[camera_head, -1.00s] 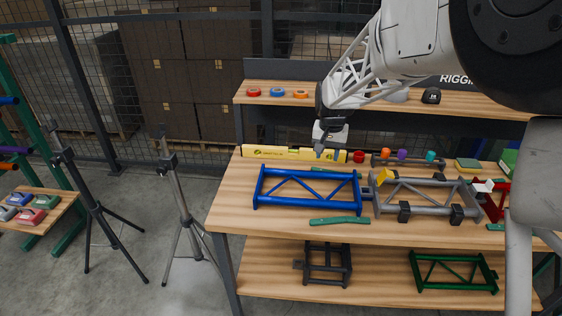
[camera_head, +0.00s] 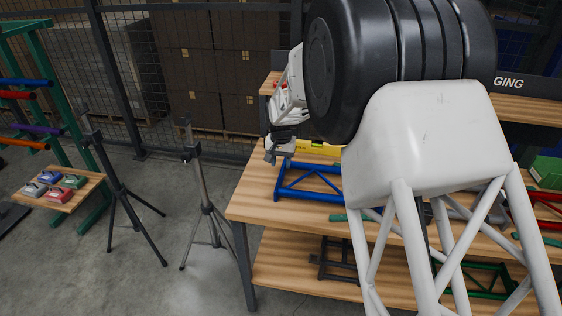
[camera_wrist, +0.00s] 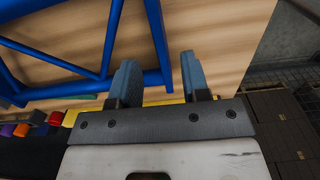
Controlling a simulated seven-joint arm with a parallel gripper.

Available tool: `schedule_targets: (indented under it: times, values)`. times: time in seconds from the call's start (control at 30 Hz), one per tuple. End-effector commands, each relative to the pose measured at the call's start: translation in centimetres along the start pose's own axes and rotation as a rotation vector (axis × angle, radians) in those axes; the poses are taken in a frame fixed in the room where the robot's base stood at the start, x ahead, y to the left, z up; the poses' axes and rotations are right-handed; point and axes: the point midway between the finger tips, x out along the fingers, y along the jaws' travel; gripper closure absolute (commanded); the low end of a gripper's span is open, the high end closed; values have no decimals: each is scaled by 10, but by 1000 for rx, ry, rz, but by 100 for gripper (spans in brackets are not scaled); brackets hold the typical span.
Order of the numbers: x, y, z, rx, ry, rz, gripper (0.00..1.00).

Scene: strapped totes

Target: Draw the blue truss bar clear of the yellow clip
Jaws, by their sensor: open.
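The blue truss bar (camera_head: 305,195) lies flat on the wooden bench top, its right part hidden behind my arm. My gripper (camera_head: 279,154) is at its far left corner. In the wrist view my gripper's blue-grey fingers (camera_wrist: 158,78) are open and spread. The blue truss bar's end tube (camera_wrist: 155,35) runs into the gap between them at the corner, with no clear grip on it. I cannot tell how far the fingers are above the bench. The yellow clip is hidden behind my arm now.
A yellow level (camera_head: 318,148) lies behind the truss, close to my gripper. A green strap piece (camera_head: 338,217) lies in front. The bench's left edge (camera_head: 240,195) is near, with bare wood beside the truss. Tripods (camera_head: 205,195) stand on the floor at left.

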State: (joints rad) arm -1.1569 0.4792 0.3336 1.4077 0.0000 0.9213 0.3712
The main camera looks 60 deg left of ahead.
Motion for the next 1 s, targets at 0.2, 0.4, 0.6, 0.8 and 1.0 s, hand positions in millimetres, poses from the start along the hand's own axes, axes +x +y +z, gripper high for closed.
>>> schedule_targets:
  times: [0.2, 0.4, 0.6, 0.8, 1.0]
  values:
    - [0, 0, 0, 0, 0, 0, 57]
    - [2, 0, 0, 0, 0, 0, 57]
    - [14, 0, 0, 0, 0, 0, 57]
    - [35, 0, 0, 0, -2, 1, 57]
    - [57, 0, 0, 0, -1, 0, 57]
